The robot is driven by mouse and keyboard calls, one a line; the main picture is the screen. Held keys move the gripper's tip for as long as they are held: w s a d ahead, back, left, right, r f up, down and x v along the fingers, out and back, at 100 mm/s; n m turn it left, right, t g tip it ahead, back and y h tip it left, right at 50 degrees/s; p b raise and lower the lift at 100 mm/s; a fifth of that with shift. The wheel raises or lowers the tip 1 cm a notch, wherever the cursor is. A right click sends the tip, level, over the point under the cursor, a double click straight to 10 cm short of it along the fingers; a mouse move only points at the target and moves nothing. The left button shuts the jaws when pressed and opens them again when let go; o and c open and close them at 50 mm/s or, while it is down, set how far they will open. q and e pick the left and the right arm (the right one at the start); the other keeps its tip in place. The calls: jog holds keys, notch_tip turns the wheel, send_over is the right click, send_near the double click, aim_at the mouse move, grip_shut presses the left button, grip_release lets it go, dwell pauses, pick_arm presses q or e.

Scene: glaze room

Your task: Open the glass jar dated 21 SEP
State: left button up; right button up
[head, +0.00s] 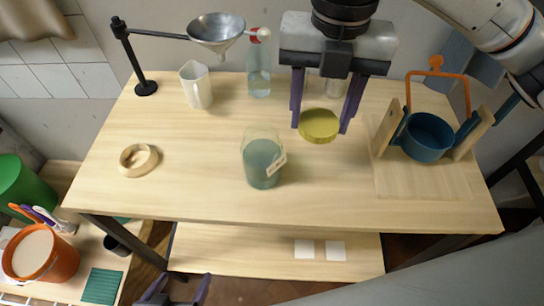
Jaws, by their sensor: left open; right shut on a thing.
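A glass jar (263,165) with blue-green contents stands upright near the middle of the table, its top uncovered. A small pale tag (277,164) is on its right side; the writing is too small to read. My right gripper (322,122) is shut on a round yellow-gold lid (318,126), holding it to the right of the jar and apart from it. My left gripper (174,292) is open and empty at the bottom edge of the view, below the table's front edge and partly cut off.
A wooden ring (138,160) lies at left. A white pitcher (195,86), clear bottle (258,80) and funnel (217,32) on a black stand are behind. Glassware (335,88) is partly hidden behind my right gripper. A blue pot (428,138) sits in a wooden holder at right. The front table is clear.

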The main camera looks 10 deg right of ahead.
jog(key=r+n, duration=0.1)
jog(key=n, duration=0.1)
jog(key=a+r+n, duration=0.1)
jog(key=n, duration=0.2)
jog(key=shift+r, duration=0.2)
jog(key=n, duration=0.1)
jog(key=r+n, duration=0.1)
jog(key=n, duration=0.1)
jog(key=shift+a+p, duration=0.2)
jog(key=shift+p, duration=0.2)
jog(key=shift+r+n, duration=0.2)
jog(key=shift+n, duration=0.5)
jog(key=shift+a+f, duration=0.1)
jog(key=shift+f, duration=0.15)
send_over(301, 176)
notch_tip(301, 176, down, 13)
jog(key=shift+s+r, duration=0.1)
jog(key=shift+f, duration=2.35)
